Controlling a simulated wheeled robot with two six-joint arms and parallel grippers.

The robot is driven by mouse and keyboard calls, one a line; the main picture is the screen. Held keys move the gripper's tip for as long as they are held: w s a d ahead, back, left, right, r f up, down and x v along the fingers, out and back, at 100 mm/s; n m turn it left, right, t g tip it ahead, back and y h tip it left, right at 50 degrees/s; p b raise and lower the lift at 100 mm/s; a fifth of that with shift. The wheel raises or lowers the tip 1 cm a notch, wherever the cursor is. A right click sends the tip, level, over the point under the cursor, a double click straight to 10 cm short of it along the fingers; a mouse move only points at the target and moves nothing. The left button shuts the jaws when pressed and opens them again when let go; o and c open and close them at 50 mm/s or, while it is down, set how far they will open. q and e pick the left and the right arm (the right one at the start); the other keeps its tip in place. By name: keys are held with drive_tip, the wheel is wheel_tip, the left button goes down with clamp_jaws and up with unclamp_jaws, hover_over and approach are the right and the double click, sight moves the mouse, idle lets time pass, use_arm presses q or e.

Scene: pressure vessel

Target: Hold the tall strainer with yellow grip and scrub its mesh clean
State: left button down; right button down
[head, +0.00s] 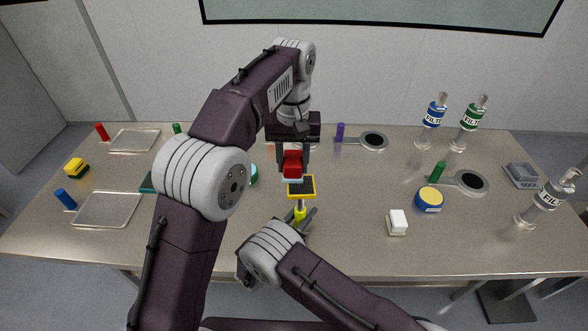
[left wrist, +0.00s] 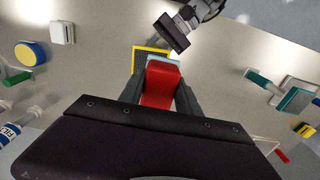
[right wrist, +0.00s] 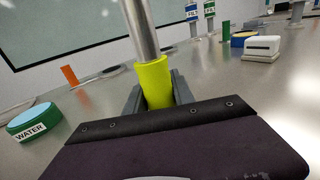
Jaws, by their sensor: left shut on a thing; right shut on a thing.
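The tall strainer stands upright over the table's middle, its yellow-framed dark mesh head (head: 308,187) on top. My right gripper (head: 302,224) is shut on its yellow grip, which fills the jaws in the right wrist view (right wrist: 155,83), with the metal shaft (right wrist: 141,30) rising above. My left gripper (head: 292,152) is shut on a red-handled scrubber (head: 292,165) with a pale blue-white pad, also seen in the left wrist view (left wrist: 161,84). The pad is at the mesh head and hides part of it. I cannot tell whether they touch.
A teal WATER container (right wrist: 38,119) sits left of the strainer. A white block (head: 397,222), a yellow-topped round container (head: 429,198) and round strainers (head: 471,181) lie right. Filter bottles (head: 545,199) stand right.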

sight(296, 221)
use_arm(q)
drive_tip(key=shift+r, duration=1.95)
use_arm(e)
drive_tip(key=c, duration=1)
unclamp_jaws()
drive_tip(key=v, duration=0.7)
drive_tip(key=shift+s+a, duration=0.15)
drive_tip(key=shift+s, duration=0.15)
drive_tip(key=shift+w, duration=0.1)
